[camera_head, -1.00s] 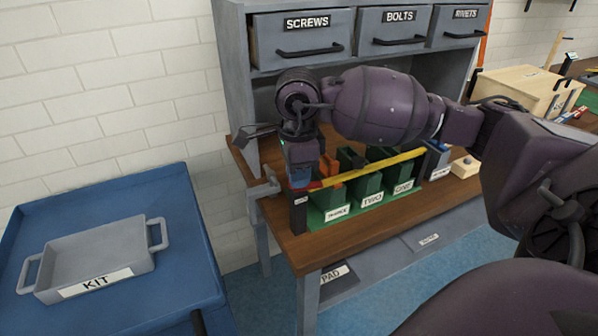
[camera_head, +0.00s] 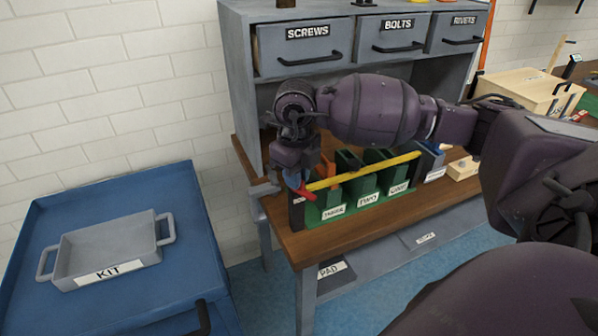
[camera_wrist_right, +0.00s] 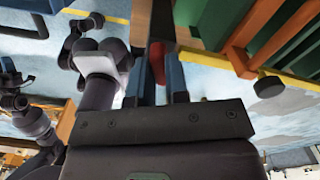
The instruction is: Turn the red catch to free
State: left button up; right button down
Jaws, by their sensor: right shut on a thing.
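The red catch (camera_head: 304,191) is at the left end of the yellow bar (camera_head: 365,170), which runs across the front of the green bins (camera_head: 362,187) on the wooden bench. My right gripper (camera_head: 293,178) reaches down over this end, its blue fingers at the catch. In the right wrist view, the fingers (camera_wrist_right: 157,84) are on both sides of the red catch (camera_wrist_right: 157,62), shut on it. The gripper hides part of the catch, and its exact angle is hard to tell. My left gripper does not show.
The drawer cabinet (camera_head: 246,60) stands behind. A grey KIT tray (camera_head: 70,262) rests on the blue cart (camera_head: 185,215) at left. A pale wooden block (camera_head: 463,168) lies right of the bins.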

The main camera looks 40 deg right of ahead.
jog(key=m+p, duration=0.1)
jog(key=m, duration=0.2)
jog(key=shift+r, duration=0.15)
jog(key=shift+m+p, duration=0.5)
jog(key=shift+m, duration=0.4)
jog(key=c, duration=1.1)
grip_release()
